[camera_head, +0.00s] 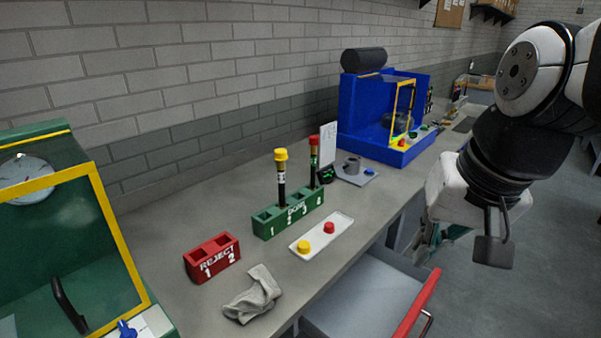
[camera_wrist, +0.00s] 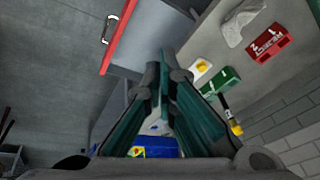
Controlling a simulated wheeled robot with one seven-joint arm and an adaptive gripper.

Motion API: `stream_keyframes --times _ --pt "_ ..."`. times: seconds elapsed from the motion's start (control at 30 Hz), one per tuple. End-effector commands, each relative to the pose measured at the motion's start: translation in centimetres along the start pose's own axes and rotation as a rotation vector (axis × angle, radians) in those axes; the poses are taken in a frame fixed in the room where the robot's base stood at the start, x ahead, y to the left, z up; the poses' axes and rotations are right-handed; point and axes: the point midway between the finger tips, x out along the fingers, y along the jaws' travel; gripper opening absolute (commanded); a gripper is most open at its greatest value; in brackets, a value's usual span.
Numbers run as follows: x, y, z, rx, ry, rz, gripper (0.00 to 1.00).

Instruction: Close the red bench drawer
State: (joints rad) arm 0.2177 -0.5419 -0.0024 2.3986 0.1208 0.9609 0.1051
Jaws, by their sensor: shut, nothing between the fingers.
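The bench drawer (camera_head: 365,295) is pulled out from under the bench, showing its empty grey inside. Its red front (camera_head: 416,305) carries a metal handle (camera_head: 428,322) on the outer face. In the wrist view the red front (camera_wrist: 118,36) and handle (camera_wrist: 109,28) are at upper left, the grey inside right of them. My gripper (camera_wrist: 167,74) has its fingers together with nothing held. It is apart from the drawer front. In the head view its fingers are mostly hidden by my wrist, beyond the drawer.
The bench top holds a red reject rack (camera_head: 212,258), a grey cloth (camera_head: 253,294), a green rack (camera_head: 289,212) with two capped tubes, and a white tray (camera_head: 322,234). A blue machine (camera_head: 365,112) stands farther back. The floor (camera_head: 535,275) at right is clear.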

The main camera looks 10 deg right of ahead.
Motion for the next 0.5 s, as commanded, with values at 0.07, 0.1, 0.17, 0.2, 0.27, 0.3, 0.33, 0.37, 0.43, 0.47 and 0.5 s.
stream_keyframes --times 0.07,0.1,0.17,0.2,0.27,0.3,0.33,0.37,0.43,0.47,0.5 --pt "2.0 0.5 -1.3 0.072 -0.026 0.000 0.00" --pt "2.8 0.7 -1.8 0.112 -0.040 -0.001 0.00" --pt "4.4 1.3 -2.8 0.183 -0.065 -0.003 0.00" --pt "5.6 1.7 -3.5 0.239 -0.084 -0.005 0.00" --pt "7.5 2.5 -4.7 0.331 -0.112 -0.011 0.00" --pt "8.8 3.1 -5.4 0.394 -0.133 -0.015 0.00" --pt "9.7 3.6 -6.0 0.440 -0.146 -0.019 0.00" --pt "10.6 4.1 -6.5 0.488 -0.160 -0.023 0.00" --pt "12.8 5.3 -7.7 0.598 -0.192 -0.034 0.00" --pt "13.7 5.9 -8.2 0.645 -0.205 -0.040 0.00" --pt "14.9 6.8 -8.8 0.708 -0.221 -0.047 0.00"
